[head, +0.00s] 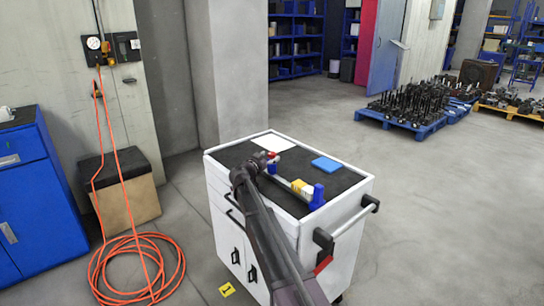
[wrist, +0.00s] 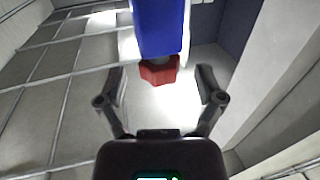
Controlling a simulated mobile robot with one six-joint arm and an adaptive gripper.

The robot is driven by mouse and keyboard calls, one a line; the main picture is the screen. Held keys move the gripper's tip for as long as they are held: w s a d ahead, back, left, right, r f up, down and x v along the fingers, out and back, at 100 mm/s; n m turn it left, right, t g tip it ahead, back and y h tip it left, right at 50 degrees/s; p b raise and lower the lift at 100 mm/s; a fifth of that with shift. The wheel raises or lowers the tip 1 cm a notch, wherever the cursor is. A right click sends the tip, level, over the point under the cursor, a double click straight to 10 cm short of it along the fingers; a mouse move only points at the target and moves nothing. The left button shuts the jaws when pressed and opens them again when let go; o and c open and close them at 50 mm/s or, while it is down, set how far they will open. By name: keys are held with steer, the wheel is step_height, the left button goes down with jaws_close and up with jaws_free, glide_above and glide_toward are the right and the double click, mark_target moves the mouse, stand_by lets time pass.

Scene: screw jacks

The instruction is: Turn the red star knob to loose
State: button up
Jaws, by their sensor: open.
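The red star knob (wrist: 158,70) shows in the wrist view at the lower end of a blue body (wrist: 160,28). My gripper (wrist: 161,78) is open, with one finger on each side of the knob and a visible gap on both sides. In the head view my gripper (head: 258,164) is over the cart top, at the left end of a jack with a white and yellow bar (head: 301,187) and a blue right end (head: 318,196). A small red part (head: 273,157) shows beside my gripper. My gripper partly hides that end of the jack.
The jack is on a white cart (head: 226,205) with a black top. A blue block (head: 327,164) and a white sheet (head: 270,144) lie behind it. A push handle (head: 350,218) sticks out at the cart's right. An orange hose (head: 140,265) lies coiled on the floor at left.

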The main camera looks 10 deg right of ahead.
steer(key=shift+x, duration=0.9)
steer(key=shift+c, duration=0.2)
steer(key=c, duration=1.1)
